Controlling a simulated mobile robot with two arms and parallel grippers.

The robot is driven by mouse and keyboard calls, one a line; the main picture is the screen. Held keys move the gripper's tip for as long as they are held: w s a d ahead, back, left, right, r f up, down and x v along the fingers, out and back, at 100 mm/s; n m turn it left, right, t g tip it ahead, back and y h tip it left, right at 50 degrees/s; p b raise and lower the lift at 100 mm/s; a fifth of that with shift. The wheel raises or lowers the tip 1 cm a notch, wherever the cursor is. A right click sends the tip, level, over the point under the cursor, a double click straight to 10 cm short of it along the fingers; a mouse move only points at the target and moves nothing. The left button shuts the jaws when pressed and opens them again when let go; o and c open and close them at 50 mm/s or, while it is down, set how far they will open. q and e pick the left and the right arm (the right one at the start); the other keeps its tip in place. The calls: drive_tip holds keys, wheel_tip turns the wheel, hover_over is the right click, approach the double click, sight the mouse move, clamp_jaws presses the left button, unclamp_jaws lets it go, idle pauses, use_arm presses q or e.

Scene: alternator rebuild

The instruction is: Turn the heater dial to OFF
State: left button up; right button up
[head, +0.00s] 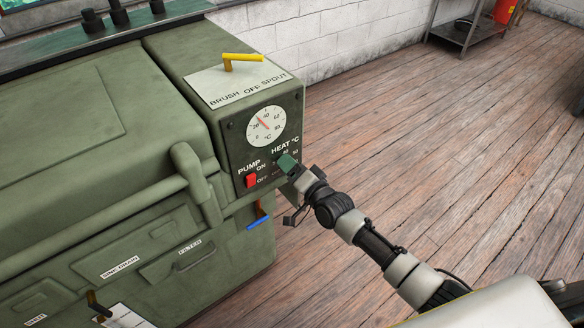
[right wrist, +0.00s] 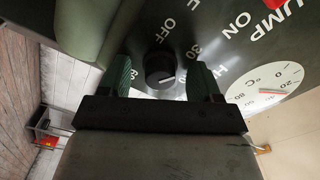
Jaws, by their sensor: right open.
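The heater dial (right wrist: 159,68) is a small black round knob with a short white pointer mark, on the dark control panel (right wrist: 222,55). In the right wrist view, the mark points toward the lower right, away from the visible "OFF" lettering. My right gripper (right wrist: 160,76) is open, with one green finger on each side of the dial; I cannot tell whether either touches it. In the head view, my right gripper (head: 288,163) is at the panel under the "HEAT °C" label and hides the dial. My left gripper is not in view.
Left of my right gripper is the red pump switch (head: 251,181), with a round temperature gauge (head: 266,126) above. A yellow lever (head: 242,58) sits on top of the green machine (head: 150,120). A blue-handled lever (head: 258,222) is below. The wooden floor (head: 430,120) at right is open.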

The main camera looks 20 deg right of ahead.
drive_tip(key=c, duration=0.9)
drive_tip(key=shift+n, duration=0.3)
drive_tip(key=n+p, duration=0.2)
drive_tip(key=n, duration=0.9)
drive_tip(key=shift+n, duration=0.3)
drive_tip(key=o, duration=0.9)
